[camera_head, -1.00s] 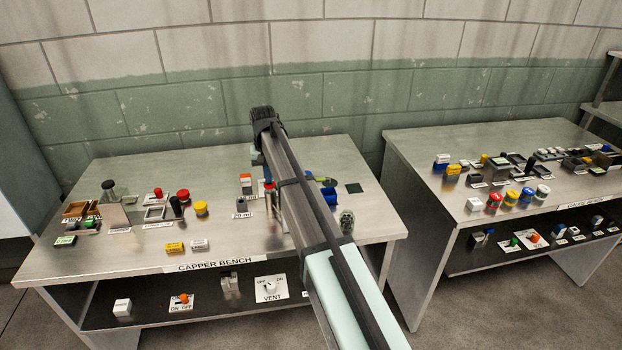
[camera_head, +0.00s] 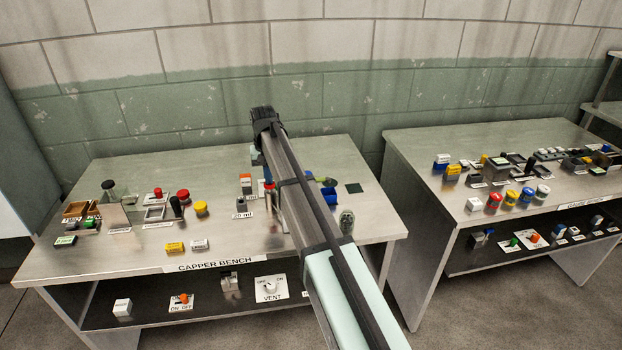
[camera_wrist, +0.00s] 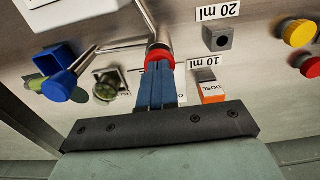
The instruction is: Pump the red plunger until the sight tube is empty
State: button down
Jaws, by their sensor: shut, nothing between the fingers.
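The red plunger (camera_wrist: 158,54) shows in the wrist view right at the tips of my gripper (camera_wrist: 156,68). Its red top also shows in the head view (camera_head: 269,185), beside my arm. My blue fingers are shut together with nothing between them, over the plunger top; whether they touch it I cannot tell. A shiny metal rod or tube (camera_wrist: 146,18) runs up from the plunger in the wrist view. I cannot make out the sight tube or its level; my arm covers part of this area in the head view.
A 20 ml label (camera_wrist: 217,12), a 10 ml label (camera_wrist: 206,62) and an orange-and-white dose block (camera_wrist: 211,92) lie close by. Red and yellow knobs (camera_head: 201,208) stand farther left on the bench.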

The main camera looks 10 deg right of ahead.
jog(key=shift+r, duration=1.3)
notch_tip(320, 180, up, 5)
dwell(0.8)
dwell(0.6)
